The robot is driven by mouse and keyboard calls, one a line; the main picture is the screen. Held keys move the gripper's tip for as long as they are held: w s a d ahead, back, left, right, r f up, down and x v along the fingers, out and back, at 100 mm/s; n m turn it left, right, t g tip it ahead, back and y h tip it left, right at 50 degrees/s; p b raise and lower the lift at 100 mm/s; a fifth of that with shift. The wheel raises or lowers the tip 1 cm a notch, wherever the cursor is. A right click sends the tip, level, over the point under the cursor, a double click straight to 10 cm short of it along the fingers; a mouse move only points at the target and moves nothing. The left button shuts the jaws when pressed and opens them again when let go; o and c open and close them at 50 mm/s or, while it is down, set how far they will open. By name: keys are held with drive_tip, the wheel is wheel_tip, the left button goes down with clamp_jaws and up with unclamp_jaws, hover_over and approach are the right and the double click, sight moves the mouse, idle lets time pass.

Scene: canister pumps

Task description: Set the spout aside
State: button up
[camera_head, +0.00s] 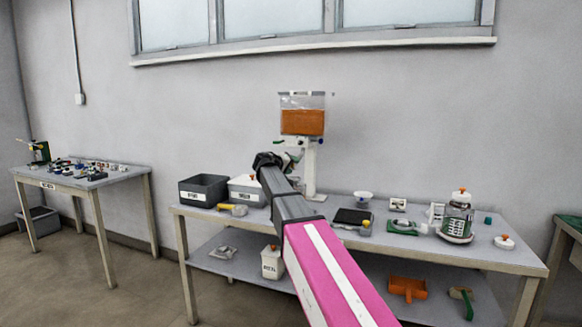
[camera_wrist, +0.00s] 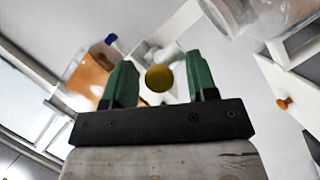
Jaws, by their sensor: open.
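The dispenser on the bench has a clear hopper (camera_head: 303,120) with orange-brown contents on a white stand (camera_head: 311,170). In the wrist view the hopper (camera_wrist: 88,78) is tilted at the left. A pale tubular part with a round yellow end (camera_wrist: 159,78) shows between my fingers; it looks like the spout, though I cannot be sure. My gripper (camera_wrist: 160,62) is open, with one green finger on each side of that end and visible gaps. In the head view my gripper (camera_head: 292,158) is in front of the stand, largely hidden by my arm.
A dark grey bin (camera_head: 203,190) and a white bin (camera_head: 246,190) stand left of the stand. A side table (camera_head: 85,175) with many small parts is at the far left.

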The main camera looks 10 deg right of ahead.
clamp_jaws()
drive_tip(key=shift+s+d, duration=0.1)
